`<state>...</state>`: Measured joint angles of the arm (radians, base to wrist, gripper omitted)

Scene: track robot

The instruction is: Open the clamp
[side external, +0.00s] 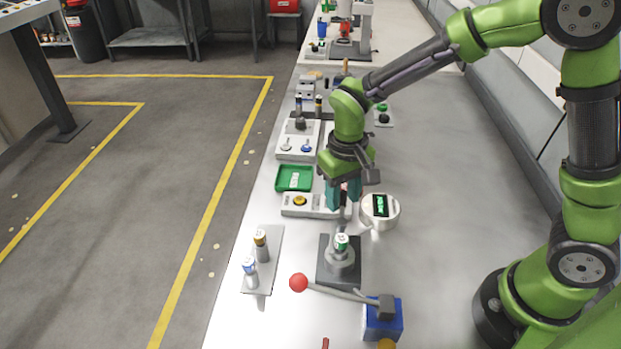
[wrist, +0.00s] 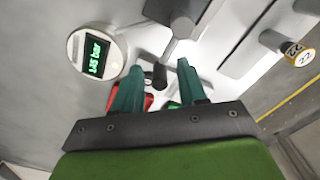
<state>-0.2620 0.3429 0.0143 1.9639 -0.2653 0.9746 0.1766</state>
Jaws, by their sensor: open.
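A grey fixture that looks like the clamp (side external: 339,268) stands on a dark base plate on the bench in the side view. It carries a cylinder (side external: 341,243) with a green and white label. My gripper (side external: 343,204) points down just behind it, close to a grey upright part that may be its handle. In the wrist view my gripper (wrist: 157,82) is open, its two teal fingers apart. A dark rounded knob (wrist: 160,75) shows between the fingers; I cannot tell whether they touch it. Grey metal of the fixture (wrist: 175,18) shows at the top.
A round gauge (side external: 380,208) stands right of my gripper. A box with a yellow button (side external: 301,201) and a green tray (side external: 294,178) lie left. A red-knobbed lever (side external: 298,282) on a blue box (side external: 383,320) is in front.

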